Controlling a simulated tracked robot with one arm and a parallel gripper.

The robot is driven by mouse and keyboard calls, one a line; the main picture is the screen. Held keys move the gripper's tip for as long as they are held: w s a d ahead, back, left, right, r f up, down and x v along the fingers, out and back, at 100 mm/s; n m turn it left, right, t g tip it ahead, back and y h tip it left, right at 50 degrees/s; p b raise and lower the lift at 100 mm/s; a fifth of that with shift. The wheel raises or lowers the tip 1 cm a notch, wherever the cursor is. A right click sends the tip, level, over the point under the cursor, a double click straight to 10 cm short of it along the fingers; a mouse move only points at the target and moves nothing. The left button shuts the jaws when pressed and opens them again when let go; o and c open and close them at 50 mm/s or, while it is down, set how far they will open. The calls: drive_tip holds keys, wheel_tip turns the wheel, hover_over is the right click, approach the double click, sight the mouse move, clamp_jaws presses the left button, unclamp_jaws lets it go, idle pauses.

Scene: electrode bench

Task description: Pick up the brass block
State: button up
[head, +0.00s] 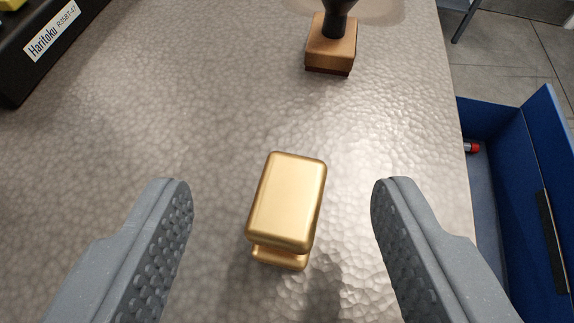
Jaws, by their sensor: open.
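The brass block (287,200) is a shiny gold block with rounded edges, at the middle of the head view on the hammered metal bench. A narrower brass part shows under its near edge. My gripper (282,205) is open, with one grey, dimpled finger to the left of the block and one to the right. There is a clear gap on both sides, and neither finger appears to touch the block. The fingers' height above the bench is hard to tell.
A wooden stamp-like object with a dark handle (331,44) stands beyond the block. A black device labelled Haritoku (40,50) is at the upper left. Right of the bench edge is a blue bin (500,120) holding a red-tipped item (471,147). The bench (150,120) between is clear.

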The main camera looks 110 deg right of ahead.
sight(285, 210)
drive_tip(key=shift+p+x, duration=1)
drive_tip(key=shift+x, duration=1.7)
drive_tip(key=shift+a+f, duration=0.15)
drive_tip(key=shift+f, duration=0.05)
clamp_jaws()
